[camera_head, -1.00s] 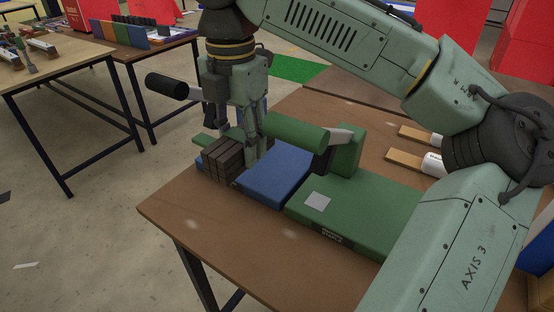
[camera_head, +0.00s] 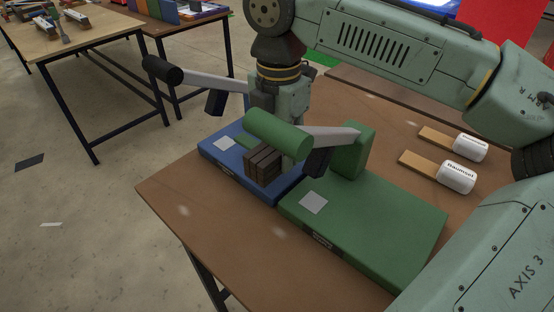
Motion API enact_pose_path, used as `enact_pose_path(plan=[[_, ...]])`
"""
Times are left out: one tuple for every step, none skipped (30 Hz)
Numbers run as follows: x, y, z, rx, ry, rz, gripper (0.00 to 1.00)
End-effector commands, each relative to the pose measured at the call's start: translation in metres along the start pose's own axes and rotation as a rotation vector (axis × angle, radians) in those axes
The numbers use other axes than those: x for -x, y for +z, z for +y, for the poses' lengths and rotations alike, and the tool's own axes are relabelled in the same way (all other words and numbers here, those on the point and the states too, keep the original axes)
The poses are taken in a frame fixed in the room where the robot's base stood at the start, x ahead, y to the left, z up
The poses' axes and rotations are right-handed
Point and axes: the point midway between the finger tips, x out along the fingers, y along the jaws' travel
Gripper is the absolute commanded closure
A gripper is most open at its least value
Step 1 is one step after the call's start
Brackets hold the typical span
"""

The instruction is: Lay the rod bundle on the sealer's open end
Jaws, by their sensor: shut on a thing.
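The rod bundle (camera_head: 263,166), a block of dark brown rods, is in my gripper (camera_head: 285,160), which is shut on it. It appears over the right part of a blue sealer base (camera_head: 235,175); I cannot tell whether it touches. The blue sealer has a grey pad (camera_head: 224,144) and a raised arm with a black handle (camera_head: 162,69). A green sealer (camera_head: 375,215) stands to its right, with a grey pad (camera_head: 313,203) and a raised arm. Its green handle (camera_head: 278,131) hides part of my fingers and the bundle's upper side.
Two white cylinders with tan wooden ends (camera_head: 458,177) (camera_head: 466,148) lie on the brown table (camera_head: 200,230) at the right. The table's front left is clear. Another table (camera_head: 60,55) stands at back left. The raised sealer arms crowd my gripper.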

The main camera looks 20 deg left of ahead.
Motion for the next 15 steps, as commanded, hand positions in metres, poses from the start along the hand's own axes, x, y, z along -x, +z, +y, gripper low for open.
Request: enact_pose_path(plan=[[-0.002,0.0,0.0,0.0,0.001,-0.002,1.0],[-0.004,0.0,0.0,-0.001,0.0,-0.002,1.0],[-0.008,0.0,0.0,-0.001,0.0,-0.002,1.0],[-0.012,0.0,0.0,-0.001,0.001,-0.002,1.0],[-0.016,0.0,-0.001,-0.001,-0.001,-0.002,1.0],[-0.021,0.0,0.0,0.0,-0.001,-0.003,1.0],[-0.025,0.0,0.0,-0.001,-0.001,-0.003,1.0],[-0.029,0.0,0.0,-0.001,0.0,-0.003,1.0],[-0.033,0.0,0.0,-0.001,0.0,-0.003,1.0],[-0.036,0.0,0.0,-0.001,0.001,-0.003,1.0],[-0.038,0.0,0.0,-0.001,0.001,-0.002,1.0],[-0.039,0.0,0.0,-0.001,0.002,-0.002,1.0],[-0.04,0.0,0.0,-0.001,0.002,-0.002,1.0],[-0.04,0.0,0.0,-0.001,0.002,-0.002,1.0],[-0.04,0.0,0.0,-0.001,0.003,-0.002,1.0]])
